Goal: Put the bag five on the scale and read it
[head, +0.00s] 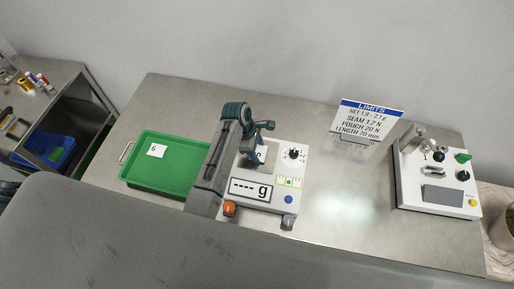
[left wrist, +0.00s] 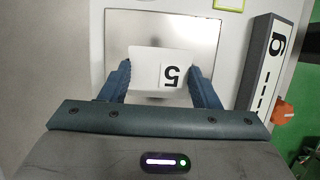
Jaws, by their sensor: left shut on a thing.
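My left gripper (head: 262,140) is over the white scale (head: 262,204). In the left wrist view its two blue fingers (left wrist: 163,88) are shut on bag five (left wrist: 146,62), a white bag marked 5. In the head view the bag (head: 260,154) is mostly hidden behind the gripper and arm. The scale's steel pan (left wrist: 120,25) lies beyond the bag in the left wrist view. I cannot tell whether the bag touches it. The scale's display (head: 250,189) shows dashes and "g". My right gripper is not in view.
A green tray (head: 135,177) with a bag marked 6 (head: 157,150) stands left of the scale. A limits sign (head: 367,119) stands at the back, and a white tester (head: 415,190) stands at the right. The steel table between scale and tester is clear.

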